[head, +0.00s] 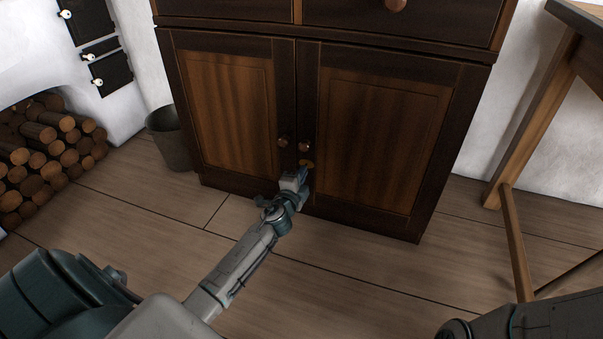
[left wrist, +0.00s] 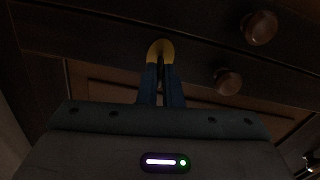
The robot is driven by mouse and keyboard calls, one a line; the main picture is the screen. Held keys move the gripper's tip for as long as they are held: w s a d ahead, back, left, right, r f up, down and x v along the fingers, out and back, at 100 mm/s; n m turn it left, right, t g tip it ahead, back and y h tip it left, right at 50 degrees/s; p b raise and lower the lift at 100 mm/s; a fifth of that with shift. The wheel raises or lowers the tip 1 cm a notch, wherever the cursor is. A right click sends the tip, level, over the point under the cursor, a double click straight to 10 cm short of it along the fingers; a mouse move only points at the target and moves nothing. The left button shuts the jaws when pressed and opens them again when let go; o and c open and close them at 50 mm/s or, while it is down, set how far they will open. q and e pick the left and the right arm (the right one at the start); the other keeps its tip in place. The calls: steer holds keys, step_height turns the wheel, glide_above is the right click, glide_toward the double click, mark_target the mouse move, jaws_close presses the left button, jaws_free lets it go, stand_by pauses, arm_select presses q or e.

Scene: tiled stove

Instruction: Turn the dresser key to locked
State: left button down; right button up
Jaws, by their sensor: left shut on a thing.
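The dark wooden dresser (head: 379,140) stands ahead with both lower doors shut. A round brass lock plate (head: 307,163) sits on the right door just below the knobs. It also shows as a yellow disc in the left wrist view (left wrist: 160,47). My left gripper (head: 302,175) is at this plate. In the left wrist view its two blue fingers (left wrist: 161,72) are shut on the key, right in front of the plate. The key is mostly hidden between the fingers, so its turn angle cannot be read. My right gripper is out of view.
Two round wooden knobs, left (head: 283,141) and right (head: 304,147), stick out just above my left gripper. A grey bucket (head: 170,138) and stacked firewood (head: 45,150) stand at the left. A wooden table leg (head: 530,125) is at the right. The floor before the dresser is clear.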

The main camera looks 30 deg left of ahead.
arm_select(q)
steer(key=shift+m, duration=0.8)
steer(key=c, duration=1.6)
jaws_free()
steer(key=shift+s+d, duration=0.1)
steer(key=p+v, duration=0.1)
steer(key=v, duration=0.9)
steer(key=shift+s, duration=0.3)
